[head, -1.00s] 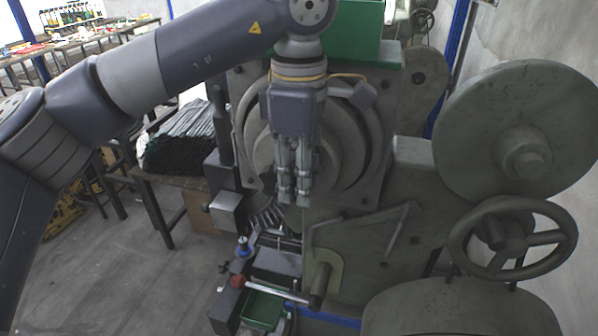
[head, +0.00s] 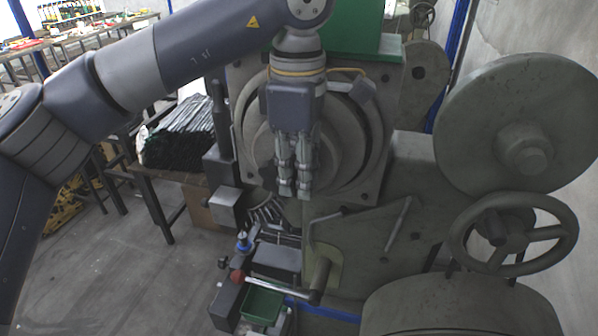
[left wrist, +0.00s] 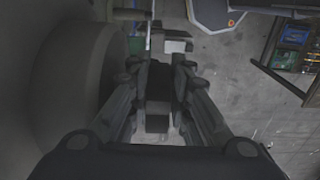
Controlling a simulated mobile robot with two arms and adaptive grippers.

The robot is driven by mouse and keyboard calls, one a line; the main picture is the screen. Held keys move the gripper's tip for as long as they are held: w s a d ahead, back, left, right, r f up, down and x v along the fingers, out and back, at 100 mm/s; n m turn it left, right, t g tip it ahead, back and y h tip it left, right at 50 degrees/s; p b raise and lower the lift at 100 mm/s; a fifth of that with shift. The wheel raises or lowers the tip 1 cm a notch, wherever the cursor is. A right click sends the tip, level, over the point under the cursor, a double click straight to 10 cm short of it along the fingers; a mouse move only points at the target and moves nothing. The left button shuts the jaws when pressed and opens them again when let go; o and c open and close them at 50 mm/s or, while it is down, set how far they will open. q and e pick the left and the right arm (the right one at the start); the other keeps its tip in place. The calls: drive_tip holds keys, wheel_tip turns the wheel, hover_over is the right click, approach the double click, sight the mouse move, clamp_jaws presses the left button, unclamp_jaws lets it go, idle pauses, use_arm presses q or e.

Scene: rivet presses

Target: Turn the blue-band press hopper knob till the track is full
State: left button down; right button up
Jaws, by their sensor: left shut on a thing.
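The grey-green press (head: 365,240) fills the right half of the head view, with a round hopper drum (head: 350,165) on its front. A blue band (head: 335,312) shows low on the press. My left gripper (head: 294,192) points down in front of the drum, its fingers close together. In the left wrist view the gripper (left wrist: 160,92) has a dark piece (left wrist: 159,80) between its fingers, which I take to be the hopper knob. The fingers hide the knob in the head view, and I cannot make out the track's fill. My right gripper is not in view.
A lever with a red ball (head: 237,276) and a green bin (head: 262,305) are below the gripper. A handwheel (head: 513,238) and a large disc (head: 520,125) stand at right. A table with dark bars (head: 180,135) is at left, with open floor before it.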

sight(274, 164)
use_arm(q)
drive_tip(key=shift+r, duration=0.15)
drive_tip(key=shift+w+a+h+b, duration=0.1)
drive_tip(key=shift+h+b, duration=0.6)
drive_tip(key=shift+b, duration=0.25)
drive_tip(key=g+h+b, duration=0.1)
drive_tip(key=h+b, duration=0.1)
drive_tip(key=b, duration=0.1)
drive_tip(key=a+g+h+b, duration=0.1)
drive_tip(key=h+b, duration=0.2)
drive_tip(key=g+h+b, duration=0.1)
drive_tip(key=h+b, duration=0.2)
drive_tip(key=b, duration=0.1)
drive_tip(key=shift+w+a+r, duration=0.25)
drive_tip(key=shift+a, duration=0.05)
drive_tip(key=g+h+b, duration=0.1)
drive_tip(key=h+b, duration=0.1)
drive_tip(key=b, duration=0.1)
drive_tip(key=a+h+b, duration=0.1)
drive_tip(key=h+b, duration=0.2)
drive_tip(key=b, duration=0.1)
drive_tip(key=g+h+b, duration=0.1)
drive_tip(key=h+b, duration=0.1)
drive_tip(key=b, duration=0.1)
drive_tip(key=shift+w+a+g+b, duration=0.2)
drive_tip(key=shift+a+g+b, duration=0.05)
drive_tip(key=shift+g+b, duration=0.05)
drive_tip(key=shift+a+r+h+b, duration=0.1)
drive_tip(key=shift+a+h+b, duration=0.05)
drive_tip(key=shift+h+b, duration=1)
